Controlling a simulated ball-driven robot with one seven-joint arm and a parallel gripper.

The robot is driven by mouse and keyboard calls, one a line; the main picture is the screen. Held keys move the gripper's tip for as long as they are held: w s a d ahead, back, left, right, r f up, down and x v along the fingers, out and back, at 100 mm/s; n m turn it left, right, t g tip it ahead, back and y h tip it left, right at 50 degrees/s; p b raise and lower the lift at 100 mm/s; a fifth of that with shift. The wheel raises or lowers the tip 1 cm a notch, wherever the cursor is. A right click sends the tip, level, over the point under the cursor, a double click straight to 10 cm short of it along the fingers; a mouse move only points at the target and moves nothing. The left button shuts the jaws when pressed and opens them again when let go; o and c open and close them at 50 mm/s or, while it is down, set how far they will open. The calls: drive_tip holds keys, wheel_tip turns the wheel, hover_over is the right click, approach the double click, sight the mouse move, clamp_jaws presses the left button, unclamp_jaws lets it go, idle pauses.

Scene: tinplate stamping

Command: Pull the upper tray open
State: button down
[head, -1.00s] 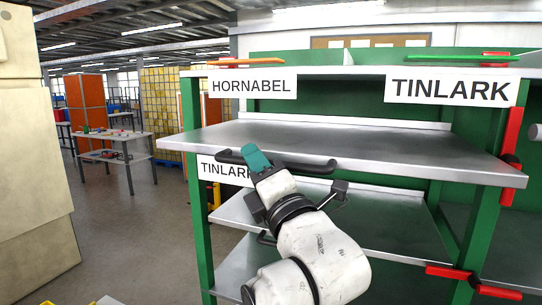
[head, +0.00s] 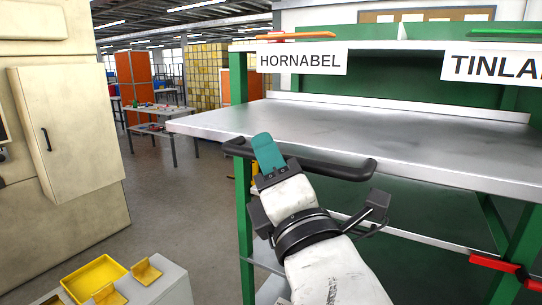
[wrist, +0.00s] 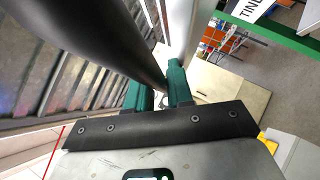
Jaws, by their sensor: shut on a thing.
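The upper tray (head: 350,125) is a flat, bare metal shelf in the green rack, and its front stands out past the rack's left post. Its black bar handle (head: 325,166) runs along under the front edge. My gripper (head: 265,152), with teal fingers, is shut on this handle left of its middle. In the wrist view the teal fingers of my gripper (wrist: 160,92) close around the dark handle bar (wrist: 95,35), which crosses diagonally. The far fingertip is partly hidden by the handle.
The green rack (head: 240,75) carries signs HORNABEL (head: 298,59) and TINLARK (head: 495,67). A beige cabinet (head: 75,130) stands at left. Yellow bins (head: 95,279) sit on a grey surface at lower left. Open floor (head: 185,200) lies between the cabinet and the rack.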

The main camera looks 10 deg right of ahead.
drive_tip(key=c, duration=1.1)
unclamp_jaws()
drive_tip(key=shift+d+f, duration=0.1)
drive_tip(key=b+v, duration=0.2)
drive_tip(key=v, duration=0.8)
drive_tip(key=shift+s, duration=0.35)
drive_tip(key=shift+d+f, duration=0.1)
drive_tip(key=d+f+m+g+h, duration=0.2)
drive_tip(key=d+f+m+g, duration=0.25)
drive_tip(key=f, duration=0.55)
drive_tip(key=d+f+m+g+h, duration=0.1)
drive_tip(key=d+f+m+g, duration=0.3)
drive_tip(key=f, duration=0.6)
drive_tip(key=d+f+m+g+h, duration=0.2)
drive_tip(key=d+f+m, duration=0.25)
drive_tip(key=f, duration=0.65)
drive_tip(key=s+d+f+m+g, duration=0.4)
drive_tip(key=s+f+m+g, duration=0.1)
drive_tip(key=s+f, duration=0.5)
drive_tip(key=s+d+f+m+g, duration=0.4)
drive_tip(key=s+f+m, duration=0.4)
drive_tip(key=s+f, duration=0.2)
drive_tip(key=shift+s+g+h, duration=0.3)
drive_tip(key=shift+s+g, duration=0.45)
